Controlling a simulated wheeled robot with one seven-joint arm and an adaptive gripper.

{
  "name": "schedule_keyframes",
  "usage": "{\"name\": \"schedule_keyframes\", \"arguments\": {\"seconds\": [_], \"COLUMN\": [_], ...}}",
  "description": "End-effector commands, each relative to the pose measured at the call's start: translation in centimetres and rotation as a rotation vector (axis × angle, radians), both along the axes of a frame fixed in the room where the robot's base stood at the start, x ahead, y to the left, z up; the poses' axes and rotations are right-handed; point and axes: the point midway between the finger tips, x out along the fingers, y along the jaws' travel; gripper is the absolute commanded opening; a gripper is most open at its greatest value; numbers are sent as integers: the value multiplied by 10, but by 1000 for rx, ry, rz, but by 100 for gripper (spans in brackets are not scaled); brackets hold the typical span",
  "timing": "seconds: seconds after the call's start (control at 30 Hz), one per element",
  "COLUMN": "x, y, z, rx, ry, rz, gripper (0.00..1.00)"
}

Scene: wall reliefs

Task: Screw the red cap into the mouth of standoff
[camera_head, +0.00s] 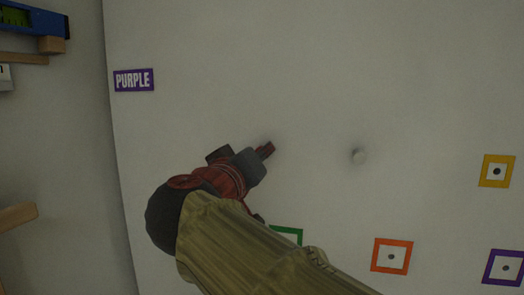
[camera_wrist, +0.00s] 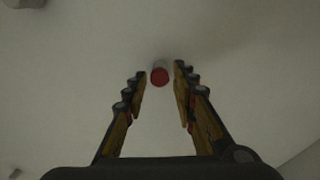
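The red cap (camera_wrist: 159,77) shows as a round red face in the wrist view, at the end of a pale standoff (camera_wrist: 160,65) on the wall. How deep the cap sits in the mouth cannot be told. My gripper (camera_wrist: 161,72) is open, with its fingers on either side of the cap and a visible gap on both sides. In the head view my gripper (camera_head: 264,151) is close to the pale wall, and the cap and its standoff cannot be made out there.
Another pale standoff (camera_head: 358,156) sticks out of the wall to the right of my gripper. Yellow (camera_head: 485,171), orange (camera_head: 378,256) and purple (camera_head: 487,267) square frames are lower right; a green frame (camera_head: 287,231) is partly hidden. A PURPLE label (camera_head: 134,80) is upper left. Shelf items stand far left.

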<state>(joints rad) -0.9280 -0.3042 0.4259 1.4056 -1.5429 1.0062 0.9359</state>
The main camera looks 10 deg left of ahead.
Motion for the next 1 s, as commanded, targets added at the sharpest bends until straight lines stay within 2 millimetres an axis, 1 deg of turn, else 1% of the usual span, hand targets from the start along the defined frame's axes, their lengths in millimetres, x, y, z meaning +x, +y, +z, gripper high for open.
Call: {"name": "schedule_keyframes", "arguments": {"seconds": [0.03,0.2,0.47,0.6,0.7,0.8,1.0], "x": [0,0,0,0,0,0,0], "y": [0,0,1,1,1,1,1], "z": [3,4,3,5,4,2,0], "rx": [-59,-287,-461,-662,-775,-827,-830], "ry": [5,22,37,53,62,64,65], "rz": [1,0,0,0,1,0,0], "gripper": [27,27,27,27,27,27,27]}}
